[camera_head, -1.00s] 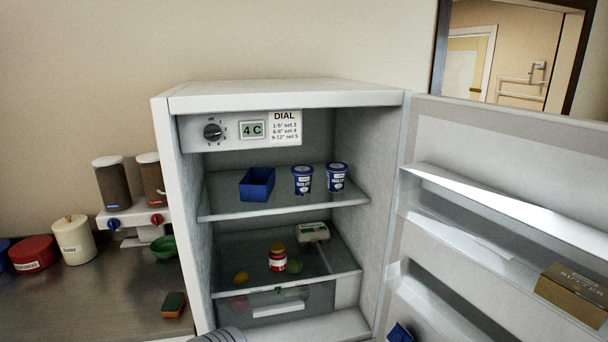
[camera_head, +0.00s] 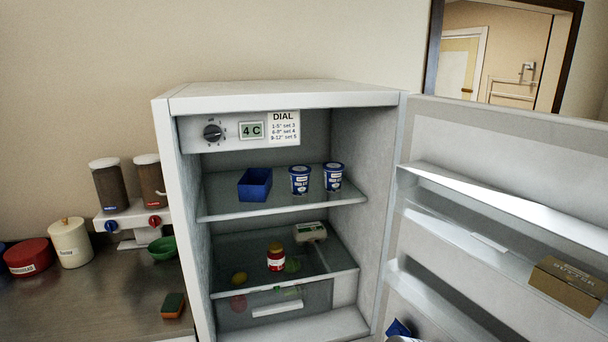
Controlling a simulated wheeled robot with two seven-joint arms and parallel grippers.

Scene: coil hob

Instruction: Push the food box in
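The fridge (camera_head: 281,98) stands open, its door swung to the right. A clear drawer with a white handle (camera_head: 277,309) sits low in the fridge under the lower shelf; produce shows dimly through it. It may be the food box, but I cannot tell how far it stands out. An open blue box (camera_head: 255,185) sits on the upper shelf, left of two blue-and-white tubs (camera_head: 300,180) (camera_head: 334,177). Neither of my grippers is in view.
The lower shelf holds a red jar (camera_head: 276,258), a lemon (camera_head: 239,278) and a pale carton (camera_head: 311,231). The door holds a butter box (camera_head: 567,285) and a partly cut-off blue item (camera_head: 399,327). Left is a counter with a sponge (camera_head: 173,305).

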